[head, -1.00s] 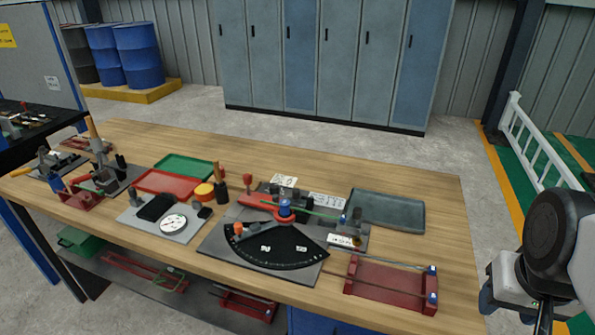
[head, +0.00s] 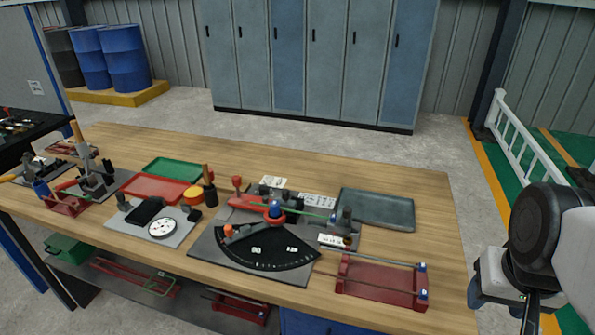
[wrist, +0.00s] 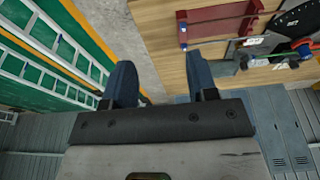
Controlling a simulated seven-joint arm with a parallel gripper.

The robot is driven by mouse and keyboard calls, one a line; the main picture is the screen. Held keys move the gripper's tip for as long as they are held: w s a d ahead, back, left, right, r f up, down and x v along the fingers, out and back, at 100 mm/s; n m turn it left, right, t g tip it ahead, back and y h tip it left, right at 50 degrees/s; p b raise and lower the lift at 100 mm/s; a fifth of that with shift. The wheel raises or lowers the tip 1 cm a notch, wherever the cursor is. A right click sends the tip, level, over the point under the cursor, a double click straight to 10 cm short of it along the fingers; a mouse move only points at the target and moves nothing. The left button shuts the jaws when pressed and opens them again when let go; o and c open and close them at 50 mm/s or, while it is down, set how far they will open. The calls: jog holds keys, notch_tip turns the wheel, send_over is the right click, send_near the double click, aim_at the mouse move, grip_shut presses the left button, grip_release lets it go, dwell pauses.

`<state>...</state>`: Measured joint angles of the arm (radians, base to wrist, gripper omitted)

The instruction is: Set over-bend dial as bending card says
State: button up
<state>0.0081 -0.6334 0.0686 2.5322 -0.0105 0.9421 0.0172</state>
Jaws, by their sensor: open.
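A bending tool with a black, fan-shaped angle scale (head: 268,256) stands at the front middle of the bench. It has a red lever (head: 246,203) and a blue-topped pivot (head: 274,209). A white round dial (head: 162,228) lies on a grey plate to its left; its marks are too small to read. White cards lie behind the tool (head: 317,201) and at its right end (head: 331,240); their writing is unreadable, and I cannot tell which is the bending card. My gripper (wrist: 162,78) is open and empty, off the bench's right side, away from the tool.
A red rack (head: 382,281) stands at the bench's front right, with a dark tray (head: 375,209) behind it. Red (head: 156,189) and green (head: 177,170) trays lie left of the tool. The bench's right end is bare wood. A white railing (head: 521,138) stands beyond.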

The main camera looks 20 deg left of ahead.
jog(key=shift+o, duration=0.5)
jog(key=w+a+r+n, duration=0.1)
jog(key=w+a, duration=0.6)
jog(key=w, duration=0.3)
jog(key=w+a+n+g, duration=0.1)
jog(key=w+a, duration=0.5)
jog(key=w, duration=0.3)
jog(key=w+a+r+n, duration=0.1)
jog(key=w+a, duration=0.6)
jog(key=w, duration=0.3)
jog(key=w+a+f, duration=0.5)
jog(key=a, duration=0.6)
jog(key=w+a+f+n+g, duration=0.1)
jog(key=w+a+f, duration=0.4)
jog(key=a, duration=0.6)
jog(key=w+a+f+n, duration=0.1)
jog(key=w+a+f, duration=0.4)
jog(key=a, duration=0.6)
jog(key=shift+a+f+g+y, duration=0.15)
jog(key=shift+f+g, duration=0.05)
jog(key=shift+f, duration=0.25)
jog(key=shift+a+f+g+y, duration=0.1)
jog(key=shift+f+g+y, duration=0.1)
jog(key=shift+f, duration=0.2)
jog(key=shift+a+f, duration=0.3)
jog(key=shift+a, duration=0.25)
